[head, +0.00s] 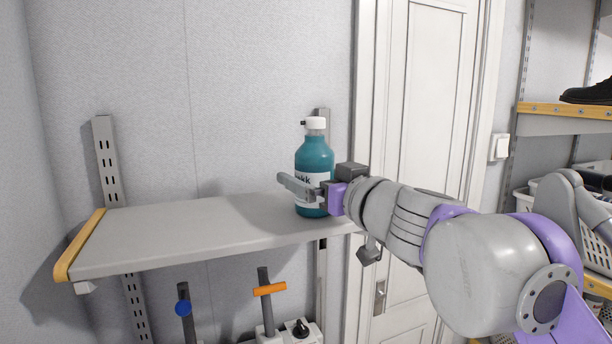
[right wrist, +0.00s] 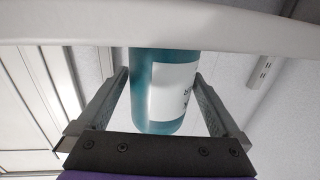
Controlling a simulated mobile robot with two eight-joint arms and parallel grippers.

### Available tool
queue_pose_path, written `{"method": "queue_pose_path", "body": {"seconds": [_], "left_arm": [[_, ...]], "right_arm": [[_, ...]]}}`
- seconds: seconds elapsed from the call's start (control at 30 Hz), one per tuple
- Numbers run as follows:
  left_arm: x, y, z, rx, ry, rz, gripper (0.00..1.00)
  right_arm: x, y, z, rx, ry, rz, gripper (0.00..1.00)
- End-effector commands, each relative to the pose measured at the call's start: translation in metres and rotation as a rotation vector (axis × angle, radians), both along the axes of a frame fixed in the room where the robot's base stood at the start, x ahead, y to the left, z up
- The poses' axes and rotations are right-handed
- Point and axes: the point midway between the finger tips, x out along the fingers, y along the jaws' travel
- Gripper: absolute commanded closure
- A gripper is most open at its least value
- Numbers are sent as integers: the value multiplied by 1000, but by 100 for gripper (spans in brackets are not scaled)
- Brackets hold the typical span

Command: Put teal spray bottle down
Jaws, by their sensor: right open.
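The teal spray bottle (head: 314,160) with a white cap and white label stands upright on the right end of the grey wall shelf (head: 190,230). My right gripper (head: 308,187) reaches in from the right at the bottle's lower half. The bottle's base rests at the shelf surface, partly hidden by the gripper. My left gripper is not in view.
The shelf is bare to the left of the bottle. A white door (head: 425,100) is behind my arm. Shelves at right hold a black shoe (head: 590,93) and baskets.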

Motion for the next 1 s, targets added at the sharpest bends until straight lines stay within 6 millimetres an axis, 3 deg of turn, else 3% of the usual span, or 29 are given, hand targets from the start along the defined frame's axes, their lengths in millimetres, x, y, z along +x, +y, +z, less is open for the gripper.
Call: {"method": "queue_pose_path", "body": {"seconds": [0.2,0.43,0.63,1.0], "left_arm": [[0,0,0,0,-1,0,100],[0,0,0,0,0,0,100],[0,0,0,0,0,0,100],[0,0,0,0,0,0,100]], "right_arm": [[-43,-27,0,-1,-1,-4,0],[-75,-46,0,0,0,-2,0],[-85,-51,0,0,0,1,0],[-85,-51,0,0,0,1,0]]}}
